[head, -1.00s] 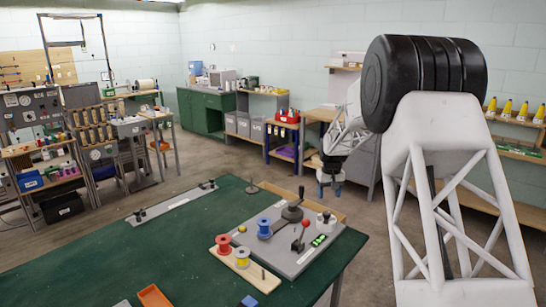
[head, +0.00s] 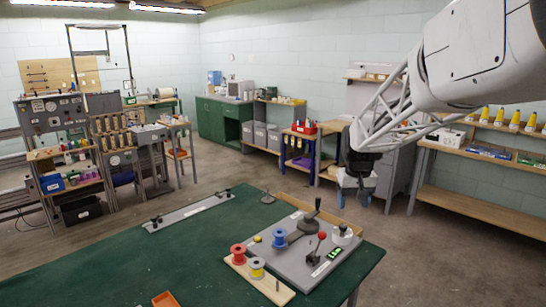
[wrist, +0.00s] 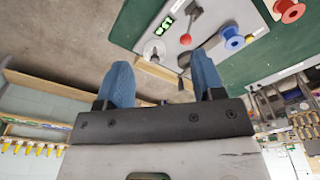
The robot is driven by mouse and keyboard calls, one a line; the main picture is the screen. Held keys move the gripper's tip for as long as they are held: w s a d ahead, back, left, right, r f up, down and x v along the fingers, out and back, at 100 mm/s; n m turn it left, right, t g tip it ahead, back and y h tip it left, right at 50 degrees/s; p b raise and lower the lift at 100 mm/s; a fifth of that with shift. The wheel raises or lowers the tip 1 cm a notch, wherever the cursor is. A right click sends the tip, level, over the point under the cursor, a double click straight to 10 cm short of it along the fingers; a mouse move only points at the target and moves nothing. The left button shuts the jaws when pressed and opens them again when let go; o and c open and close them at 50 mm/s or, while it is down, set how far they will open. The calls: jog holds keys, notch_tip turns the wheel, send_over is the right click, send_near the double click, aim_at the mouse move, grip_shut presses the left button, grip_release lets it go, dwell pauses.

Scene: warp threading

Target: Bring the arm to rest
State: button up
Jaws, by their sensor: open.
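My gripper (head: 364,195) hangs fingers-down beyond the right edge of the green table (head: 120,262) in the head view, apart from the table and everything on it. In the wrist view its two blue fingers (wrist: 163,75) stand apart with nothing between them. My white lattice arm comes in from the upper right. A grey panel (head: 292,268) on the table carries a crank, a red-knobbed lever (head: 318,246), a green display and a blue spool (head: 279,238). A red spool (head: 238,254) and a yellow spool (head: 257,267) stand on a wooden block beside it.
A long grey bar (head: 188,211) and an orange tray (head: 165,299) lie on the table. Shelves with yellow cones (head: 499,117) stand along the right wall. Machines and benches stand at the back left. Bare floor (head: 425,250) lies right of the table.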

jog(key=s+a, duration=0.2)
jog(key=s, duration=1.7)
jog(key=s+a+t, duration=0.1)
jog(key=s+a, duration=0.1)
jog(key=s, duration=1.7)
jog(key=shift+a+f+m, duration=0.15)
jog(key=shift+f+m, duration=0.15)
jog(key=shift+f, duration=0.05)
jog(key=shift+c, duration=0.4)
